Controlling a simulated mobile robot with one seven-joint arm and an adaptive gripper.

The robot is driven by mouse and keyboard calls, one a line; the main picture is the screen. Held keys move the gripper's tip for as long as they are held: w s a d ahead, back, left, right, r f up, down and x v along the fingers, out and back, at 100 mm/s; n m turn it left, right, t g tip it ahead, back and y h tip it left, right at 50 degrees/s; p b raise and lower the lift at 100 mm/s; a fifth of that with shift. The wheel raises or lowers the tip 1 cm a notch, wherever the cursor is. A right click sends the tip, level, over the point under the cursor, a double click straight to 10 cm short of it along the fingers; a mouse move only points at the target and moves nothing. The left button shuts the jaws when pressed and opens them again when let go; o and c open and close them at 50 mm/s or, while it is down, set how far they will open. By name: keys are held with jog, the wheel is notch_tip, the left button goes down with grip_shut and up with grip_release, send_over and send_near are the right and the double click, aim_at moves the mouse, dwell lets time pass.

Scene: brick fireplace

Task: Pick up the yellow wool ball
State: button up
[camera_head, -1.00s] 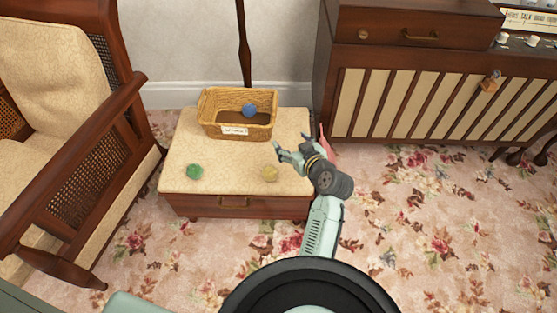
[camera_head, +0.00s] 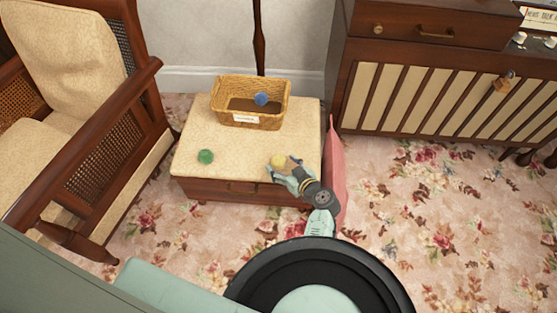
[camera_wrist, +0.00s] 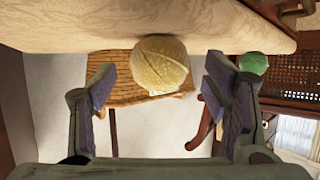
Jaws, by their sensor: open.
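The yellow wool ball (camera_head: 278,160) rests on the cream cushioned top of the low stool (camera_head: 188,138), near its front right. It also shows in the wrist view (camera_wrist: 160,64), large and centred between my finger pads. My gripper (camera_head: 282,172) is open and empty at the stool's front right edge, close to the ball. In the wrist view the two fingers (camera_wrist: 162,90) stand apart, one on each side of the ball.
A green wool ball (camera_head: 206,156) lies on the stool's left. A wicker basket (camera_head: 270,122) with a blue ball (camera_head: 261,99) stands at the back. A wooden armchair (camera_head: 95,130) is left, a wooden cabinet (camera_head: 430,75) right. A pink object (camera_head: 335,170) is by the stool's right side.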

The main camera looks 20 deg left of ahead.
jog(key=shift+x, duration=1.2)
jog(key=shift+c, duration=0.5)
jog(key=c, duration=1.1)
